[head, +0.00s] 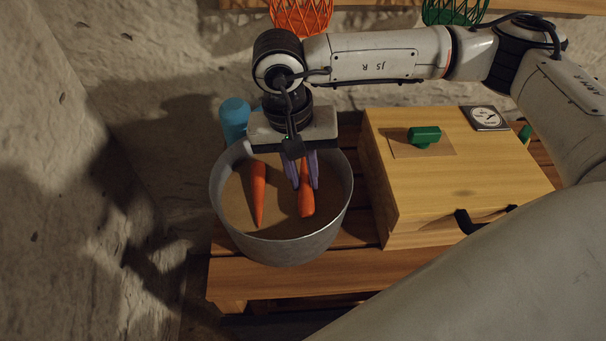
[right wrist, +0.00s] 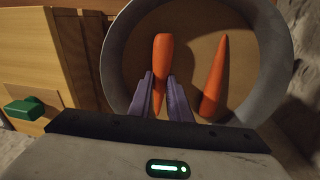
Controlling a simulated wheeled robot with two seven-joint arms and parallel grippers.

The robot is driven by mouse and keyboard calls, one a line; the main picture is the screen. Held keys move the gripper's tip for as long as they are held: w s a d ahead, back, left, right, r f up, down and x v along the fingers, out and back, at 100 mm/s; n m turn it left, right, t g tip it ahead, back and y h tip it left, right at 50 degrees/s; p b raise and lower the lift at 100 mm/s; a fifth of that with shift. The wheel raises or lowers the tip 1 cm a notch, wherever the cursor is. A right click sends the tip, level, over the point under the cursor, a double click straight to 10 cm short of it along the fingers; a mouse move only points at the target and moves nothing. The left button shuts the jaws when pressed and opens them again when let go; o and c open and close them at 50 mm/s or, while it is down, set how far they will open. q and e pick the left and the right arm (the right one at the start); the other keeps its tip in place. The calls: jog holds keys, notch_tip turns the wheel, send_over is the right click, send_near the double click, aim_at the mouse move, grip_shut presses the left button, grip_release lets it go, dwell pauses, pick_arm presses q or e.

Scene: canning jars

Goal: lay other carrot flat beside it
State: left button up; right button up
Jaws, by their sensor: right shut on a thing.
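Two orange carrots are inside a round grey metal pot. One carrot (head: 258,192) lies on the brown bottom at the left in the head view; it also shows at the right in the right wrist view (right wrist: 216,78). The other carrot (head: 307,203) is at the right, between the purple fingers of my right gripper (head: 302,184). My right gripper is shut on it, inside the pot (head: 290,250). The right wrist view shows this carrot (right wrist: 163,60) between the fingers (right wrist: 160,98). The carrots are apart, roughly side by side. I cannot tell if the held one touches the bottom. My left gripper is not in view.
The pot stands on a slatted wooden bench (head: 270,276). A light wooden box (head: 470,185) with a green knob (head: 424,135) and a dial (head: 485,118) is close on its right. A blue object (head: 234,118) is behind the pot. Orange and green wire baskets hang above.

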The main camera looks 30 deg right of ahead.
jog(key=shift+f, duration=0.35)
jog(key=o, duration=0.4)
jog(key=shift+f, duration=0.15)
jog(key=shift+c, duration=0.2)
jog(key=o, duration=0.4)
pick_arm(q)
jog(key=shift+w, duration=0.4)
pick_arm(e)
jog(key=shift+o, duration=0.2)
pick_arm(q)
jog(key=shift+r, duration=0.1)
